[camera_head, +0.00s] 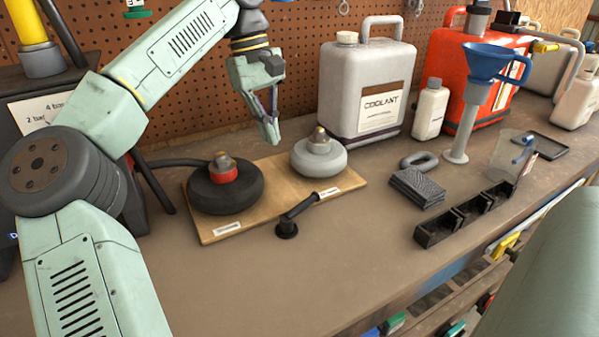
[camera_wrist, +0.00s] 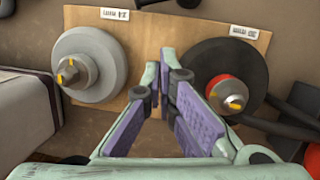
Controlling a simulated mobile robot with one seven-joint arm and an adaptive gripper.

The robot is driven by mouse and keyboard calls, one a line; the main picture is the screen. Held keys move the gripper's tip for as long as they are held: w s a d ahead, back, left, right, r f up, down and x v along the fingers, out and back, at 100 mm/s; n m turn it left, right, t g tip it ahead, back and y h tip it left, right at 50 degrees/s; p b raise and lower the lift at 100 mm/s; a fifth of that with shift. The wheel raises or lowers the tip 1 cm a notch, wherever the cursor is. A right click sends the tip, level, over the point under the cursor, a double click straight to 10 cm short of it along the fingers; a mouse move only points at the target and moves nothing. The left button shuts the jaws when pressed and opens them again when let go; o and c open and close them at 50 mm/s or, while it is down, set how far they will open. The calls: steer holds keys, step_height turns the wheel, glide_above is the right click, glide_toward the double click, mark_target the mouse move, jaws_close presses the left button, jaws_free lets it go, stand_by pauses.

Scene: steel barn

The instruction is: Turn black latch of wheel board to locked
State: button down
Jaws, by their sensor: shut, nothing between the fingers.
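The wheel board (camera_head: 262,222) is a wooden board on the bench carrying a black wheel (camera_head: 210,195) with a red hub and a grey wheel (camera_head: 305,163). The black latch (camera_head: 298,211) has its round pivot at the board's front edge. Its handle slants back and right toward the right label (camera_head: 330,192), by the grey wheel. My gripper (camera_head: 271,138) is shut and empty above the back of the board. In the wrist view its fingers (camera_wrist: 161,75) show between the wheels; the latch is mostly cut off at the top.
A grey coolant can (camera_head: 340,90) stands right behind the board, with a white bottle (camera_head: 431,110) beside it. A blue funnel (camera_head: 487,65), dark block (camera_head: 417,189) and black tray (camera_head: 470,215) are farther right. Bench space in front of the latch is clear.

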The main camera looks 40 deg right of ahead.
steer(key=f, duration=0.3)
steer(key=s+f+n, duration=0.1)
steer(key=f, duration=0.2)
steer(key=f+n, duration=0.1)
steer(key=f, duration=0.2)
steer(key=shift+s+d+f+b, duration=0.2)
steer(key=shift+d+b, duration=0.05)
steer(key=shift+b, duration=0.05)
steer(key=s, duration=0.3)
steer(key=shift+s+d+f+p, duration=0.15)
steer(key=shift+d+p, duration=0.05)
steer(key=shift+p, duration=0.2)
steer(key=shift+s+f, duration=0.15)
steer(key=shift+s, duration=0.15)
steer(key=shift+s+d, duration=0.1)
steer(key=shift+s+d+p, duration=0.2)
steer(key=shift+s+d, duration=0.1)
steer(key=shift+s, duration=0.2)
steer(key=shift+s+d+p, duration=0.2)
steer(key=shift+s+d, duration=0.05)
steer(key=shift+s, duration=0.25)
steer(key=v, duration=1.2)
steer(key=shift+d, duration=0.15)
